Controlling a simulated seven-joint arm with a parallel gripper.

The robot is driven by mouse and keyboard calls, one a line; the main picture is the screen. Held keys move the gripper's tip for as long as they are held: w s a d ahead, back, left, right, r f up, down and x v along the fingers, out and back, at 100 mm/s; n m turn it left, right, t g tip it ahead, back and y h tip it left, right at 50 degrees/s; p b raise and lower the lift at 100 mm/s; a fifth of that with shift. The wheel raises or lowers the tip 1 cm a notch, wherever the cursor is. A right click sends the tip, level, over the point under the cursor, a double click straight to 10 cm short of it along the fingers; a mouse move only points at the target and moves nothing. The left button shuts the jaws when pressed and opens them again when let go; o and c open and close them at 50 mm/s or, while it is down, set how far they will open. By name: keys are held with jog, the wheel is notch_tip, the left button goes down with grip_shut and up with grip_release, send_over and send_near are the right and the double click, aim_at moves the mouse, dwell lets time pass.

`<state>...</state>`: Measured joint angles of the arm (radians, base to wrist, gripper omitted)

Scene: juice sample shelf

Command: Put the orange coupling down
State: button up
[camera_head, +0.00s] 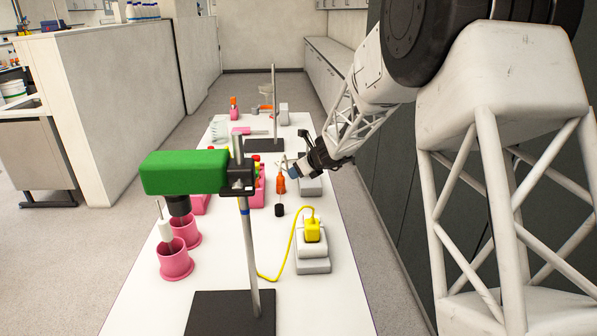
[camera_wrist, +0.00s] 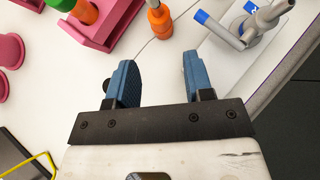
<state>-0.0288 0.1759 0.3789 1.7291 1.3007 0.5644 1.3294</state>
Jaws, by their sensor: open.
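The orange coupling (camera_head: 281,185) stands out in the head view just below and left of my gripper (camera_head: 291,170). A black cylinder (camera_head: 279,211) is below it. In the wrist view the orange coupling (camera_wrist: 159,20) is at the top edge, partly cut off, beyond the fingertips. My gripper (camera_wrist: 159,65) shows two blue fingers spread apart with bare white table between them. It is open and empty. I cannot tell exactly how the coupling is supported.
A pink rack (camera_wrist: 97,35) with coloured tubes lies left of the coupling. A grey-white device with blue ends (camera_wrist: 243,25) is to its right. A yellow plug (camera_head: 312,230) with a cable sits nearer. A green-headed stirrer (camera_head: 186,172) on a stand blocks part of the table (camera_head: 226,276).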

dwell(0.4)
jog(key=s+d+r+n+g+h, duration=0.1)
jog(key=s+r+n, duration=0.35)
jog(key=s, duration=0.45)
jog(key=s+d+r+n+g, duration=0.1)
jog(key=s+r+n, duration=0.35)
jog(key=s, duration=0.55)
jog(key=s+d+r+n+g+h, duration=0.1)
jog(key=s+d+r+n, duration=0.15)
jog(key=s+n, duration=0.45)
jog(key=s+d+n+h, duration=0.2)
jog(key=s+n, duration=0.3)
jog(key=s, duration=1.1)
jog(key=s+d+n+g+h, duration=0.1)
jog(key=s+d+n+h, duration=0.2)
jog(key=s, duration=1.3)
jog(key=d+n, duration=0.2)
jog(key=shift+d+f+n, duration=0.3)
jog(key=shift+n, duration=0.1)
